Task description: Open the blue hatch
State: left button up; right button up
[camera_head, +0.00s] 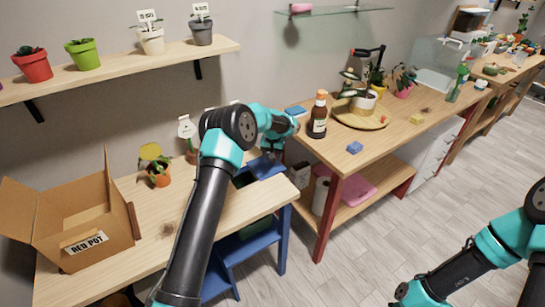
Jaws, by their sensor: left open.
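The blue hatch (264,168) is at the right end of the left wooden table, with a dark gap beside its left edge. Its panel looks tilted, but my left arm covers part of it and I cannot tell how far it stands open. My left gripper (270,150) is open, pointing down just above the hatch's far side. Its fingertips are small and partly hidden, and I cannot tell whether they touch the panel. My right arm shows at the lower right; its gripper is out of view.
An open cardboard box (85,225) labelled "RED POT" stands on the left table (150,240). A shelf (120,68) with pots hangs above.

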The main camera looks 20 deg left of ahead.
pick_arm(q)
notch_tip(320, 180, up, 17)
dwell(0.5)
dwell(0.4)
